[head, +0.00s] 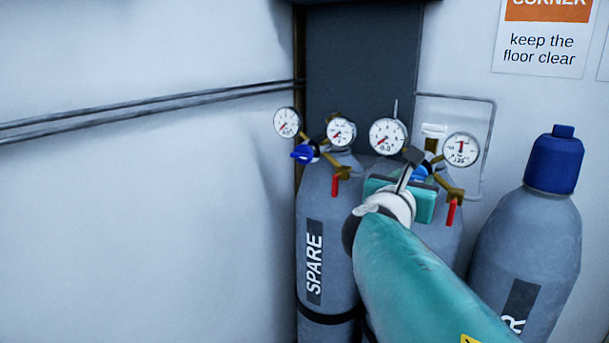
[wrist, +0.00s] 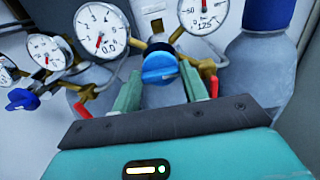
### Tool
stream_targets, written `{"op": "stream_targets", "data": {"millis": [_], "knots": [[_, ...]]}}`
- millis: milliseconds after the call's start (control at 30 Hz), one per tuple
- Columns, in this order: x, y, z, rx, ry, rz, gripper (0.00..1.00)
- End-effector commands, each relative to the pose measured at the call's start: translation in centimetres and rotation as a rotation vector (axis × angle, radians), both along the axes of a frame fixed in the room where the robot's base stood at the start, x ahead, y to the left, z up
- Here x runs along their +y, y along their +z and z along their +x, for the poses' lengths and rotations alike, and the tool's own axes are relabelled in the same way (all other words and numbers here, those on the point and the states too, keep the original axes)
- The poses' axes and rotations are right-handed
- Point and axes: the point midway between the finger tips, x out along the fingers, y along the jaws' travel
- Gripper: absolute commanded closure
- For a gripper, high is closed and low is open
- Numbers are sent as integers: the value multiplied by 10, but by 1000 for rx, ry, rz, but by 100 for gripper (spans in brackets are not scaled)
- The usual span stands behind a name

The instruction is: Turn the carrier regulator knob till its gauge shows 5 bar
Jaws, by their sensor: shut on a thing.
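The regulator's blue knob (wrist: 158,66) sits between the two green fingers of my gripper (wrist: 160,80), which is shut on it. In the head view a bit of the knob (head: 420,173) shows behind my gripper (head: 412,182). The regulator's left gauge (wrist: 102,28) has a red needle and the digits 0.0; it also shows in the head view (head: 388,136). Its right gauge (head: 461,149) reads about 125, and in the wrist view its top is cut off (wrist: 205,12). My arm hides the label of this cylinder.
A grey cylinder marked SPARE (head: 322,250) stands left, with its own blue knob (head: 302,153), two gauges and a red lever (head: 335,186). Another red lever (head: 451,212) hangs by the gripper. A blue-capped cylinder (head: 530,240) stands right. Free room lies before the left wall.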

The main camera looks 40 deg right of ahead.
Motion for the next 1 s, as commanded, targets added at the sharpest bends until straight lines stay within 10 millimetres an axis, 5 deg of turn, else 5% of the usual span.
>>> {"op": "stream_targets", "data": {"millis": [367,1000], "knots": [[0,0,0,-108,2,48,79],[0,-1,-1,-629,2,273,79]]}}
